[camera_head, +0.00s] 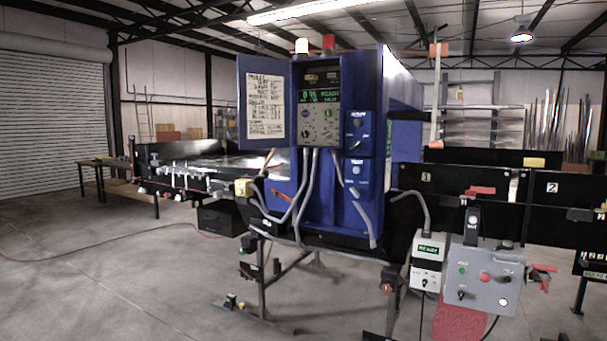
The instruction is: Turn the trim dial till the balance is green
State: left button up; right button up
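The blue detector cabinet (325,190) stands in the middle with its door open to the left. Inside is a grey control panel (320,125) with small knobs and buttons and a lit green display (321,96), which seems to read a number and READY. Two blue boxes with small knobs, an upper one (356,130) and a lower one (355,178), sit on its right side. I cannot tell for sure which knob is the trim dial, nor read a balance light. Neither of my grippers is in view.
A white box (427,262) with a green display and a grey control box (487,276) with a red button are at the front right. A black conveyor side (440,190) extends right. A conveyor (200,165) runs left.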

aim_at(328, 113)
jog(key=i+l, duration=0.15)
jog(key=i, duration=0.3)
jog(key=i+l, duration=0.15)
jog(key=i, duration=0.35)
jog(key=i+l, duration=0.15)
jog(key=i, duration=0.3)
jog(key=i+l, duration=0.2)
jog(key=i, duration=0.3)
jog(key=z, duration=0.05)
